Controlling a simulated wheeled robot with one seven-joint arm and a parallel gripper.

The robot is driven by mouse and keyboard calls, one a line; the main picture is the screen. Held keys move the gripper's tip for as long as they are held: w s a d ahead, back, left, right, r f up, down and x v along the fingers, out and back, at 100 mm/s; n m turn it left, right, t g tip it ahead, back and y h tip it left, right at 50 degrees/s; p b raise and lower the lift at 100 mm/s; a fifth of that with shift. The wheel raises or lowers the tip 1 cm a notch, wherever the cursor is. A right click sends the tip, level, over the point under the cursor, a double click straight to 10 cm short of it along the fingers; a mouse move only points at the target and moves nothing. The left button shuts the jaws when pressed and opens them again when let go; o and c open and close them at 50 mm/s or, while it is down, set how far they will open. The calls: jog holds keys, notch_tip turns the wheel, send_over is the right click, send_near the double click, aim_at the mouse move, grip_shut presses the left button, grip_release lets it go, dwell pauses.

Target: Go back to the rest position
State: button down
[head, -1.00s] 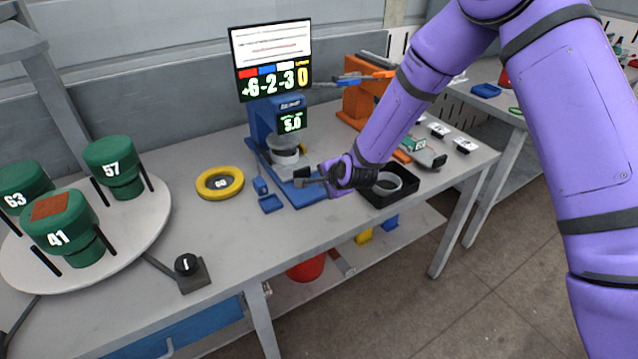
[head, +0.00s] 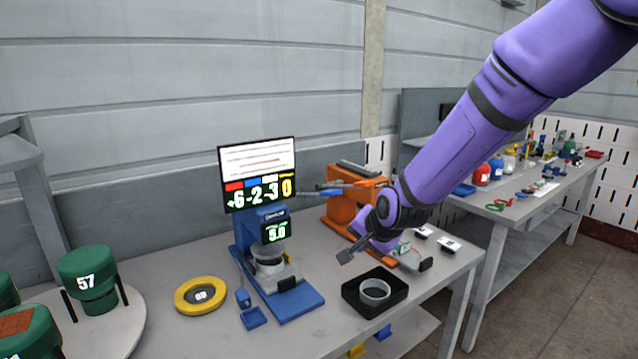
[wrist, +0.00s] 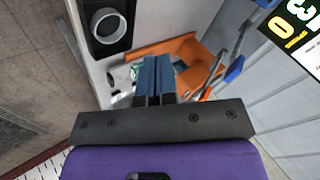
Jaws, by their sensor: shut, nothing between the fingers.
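My gripper (head: 345,257) is shut and empty in the head view, above the table between the blue press and the orange device. In the wrist view the closed fingers (wrist: 153,82) point toward the orange device and the table. My purple arm reaches in from the upper right.
A blue press (head: 293,302) with a display screen (head: 258,163) stands at mid-table. An orange device (head: 343,211) is behind my gripper. A black tray (head: 352,305) holds a grey ring (head: 375,289). A yellow ring (head: 183,302) and a turntable (head: 128,333) with green cylinders (head: 88,275) are left.

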jog(key=s+d+r+n+g+h, duration=0.1)
jog(key=s+d+r+n+h, duration=0.1)
jog(key=s+d+r, duration=0.7)
jog(key=s+d+r+n+h, duration=0.1)
jog(key=s+d+r+n, duration=0.2)
jog(key=s+d+r, duration=0.7)
jog(key=s+d+f+n+g, duration=0.1)
jog(key=s+d, duration=0.1)
jog(key=s, duration=1.1)
jog(key=shift+s+n+h, duration=0.2)
jog(key=shift+n+h, duration=0.1)
